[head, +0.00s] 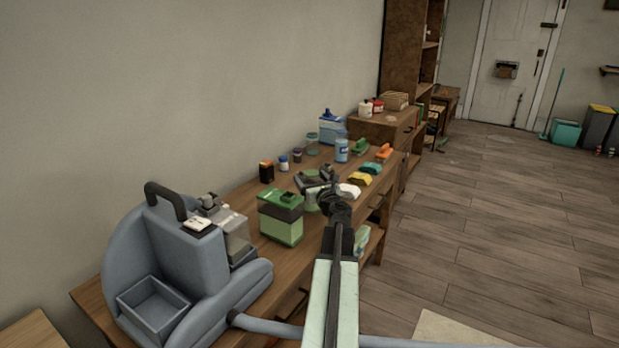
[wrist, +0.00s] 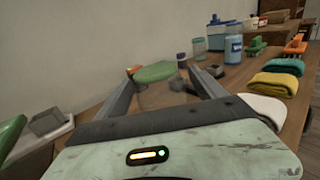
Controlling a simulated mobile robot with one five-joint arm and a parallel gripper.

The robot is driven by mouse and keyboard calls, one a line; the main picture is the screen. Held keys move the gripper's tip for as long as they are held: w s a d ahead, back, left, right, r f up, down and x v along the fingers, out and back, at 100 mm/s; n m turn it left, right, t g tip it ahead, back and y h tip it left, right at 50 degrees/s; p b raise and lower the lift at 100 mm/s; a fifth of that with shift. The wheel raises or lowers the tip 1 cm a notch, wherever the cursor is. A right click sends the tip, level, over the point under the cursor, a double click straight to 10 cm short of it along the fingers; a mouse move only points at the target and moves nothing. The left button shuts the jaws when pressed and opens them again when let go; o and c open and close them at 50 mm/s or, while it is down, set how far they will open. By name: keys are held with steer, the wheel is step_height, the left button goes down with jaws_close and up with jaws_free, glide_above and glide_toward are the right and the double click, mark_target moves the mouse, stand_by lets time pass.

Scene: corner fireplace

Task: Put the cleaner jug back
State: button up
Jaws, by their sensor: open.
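My gripper (head: 316,181) is open low over the wooden table, its black fingers spread. In the wrist view, a see-through container with a green lid (wrist: 155,72) shows between the fingers (wrist: 163,84). In the head view, a pale green container (head: 312,201) is partly hidden by my gripper. Whether the fingers touch it cannot be told. A blue jug (head: 331,131) with a darker blue top stands at the far back of the table, apart from my gripper. Which of these is the cleaner jug is not clear.
A green box-shaped container (head: 281,220) and a large grey machine (head: 185,250) stand nearer. Small jars line the wall side. White (head: 348,190), yellow (head: 358,180) and teal (head: 371,168) cloths lie beyond my gripper. Open floor (head: 500,240) is to the right.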

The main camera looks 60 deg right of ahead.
steer(key=v, duration=1)
steer(key=shift+a, duration=0.2)
steer(key=shift+s, duration=0.15)
